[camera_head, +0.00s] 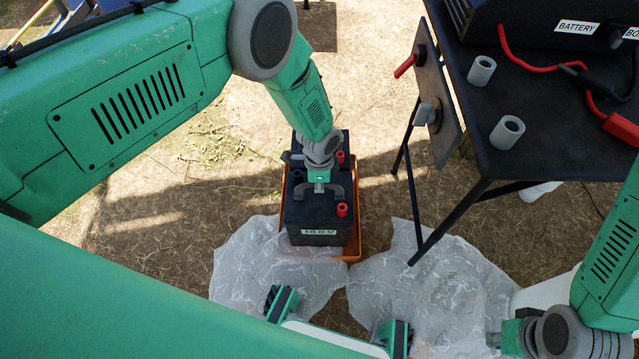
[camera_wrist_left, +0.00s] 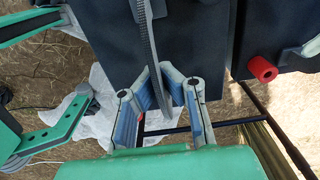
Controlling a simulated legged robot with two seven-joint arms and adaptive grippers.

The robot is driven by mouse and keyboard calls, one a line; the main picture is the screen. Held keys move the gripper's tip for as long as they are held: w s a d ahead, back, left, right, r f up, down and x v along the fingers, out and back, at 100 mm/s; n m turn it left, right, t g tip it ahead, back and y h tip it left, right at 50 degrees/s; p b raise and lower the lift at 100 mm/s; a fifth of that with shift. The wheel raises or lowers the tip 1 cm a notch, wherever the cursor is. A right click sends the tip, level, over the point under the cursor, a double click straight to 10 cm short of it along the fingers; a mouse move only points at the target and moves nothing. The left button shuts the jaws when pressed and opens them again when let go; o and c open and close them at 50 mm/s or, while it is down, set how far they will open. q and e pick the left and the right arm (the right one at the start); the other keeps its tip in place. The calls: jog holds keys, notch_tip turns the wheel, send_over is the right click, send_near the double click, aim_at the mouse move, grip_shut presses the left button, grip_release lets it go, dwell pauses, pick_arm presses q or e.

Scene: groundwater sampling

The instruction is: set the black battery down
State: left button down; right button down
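My left gripper (camera_head: 319,190) is over the battery's top. In the left wrist view its fingers (camera_wrist_left: 161,88) close in on both sides of the battery's dark carrying handle (camera_wrist_left: 150,45). One red cap (camera_wrist_left: 263,69) shows right of the fingers. My right gripper (camera_head: 500,339) is at the lower right, apart from the battery; its fingers are barely visible.
A black table (camera_head: 545,150) stands at the right, holding a device marked "BATTERY" (camera_head: 548,25), red and black cables and two grey cylinders (camera_head: 507,132). Its leg (camera_head: 440,228) is right of the tray. Crumpled translucent sheeting (camera_head: 430,295) covers the ground in front. Bare soil lies left.

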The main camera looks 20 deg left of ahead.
aim_at(320, 197)
pick_arm(q)
jog(key=shift+w+f+b, duration=0.2)
jog(key=shift+f+b, duration=0.4)
jog(key=shift+f, duration=0.95)
jog(key=c, duration=2)
grip_release()
jog(key=shift+s+f, duration=0.15)
jog(key=shift+s, duration=0.1)
jog(key=shift+c, duration=0.2)
jog(key=o, duration=0.3)
notch_tip(320, 197, up, 12)
jog(key=p, duration=0.4)
jog(key=shift+p, duration=0.35)
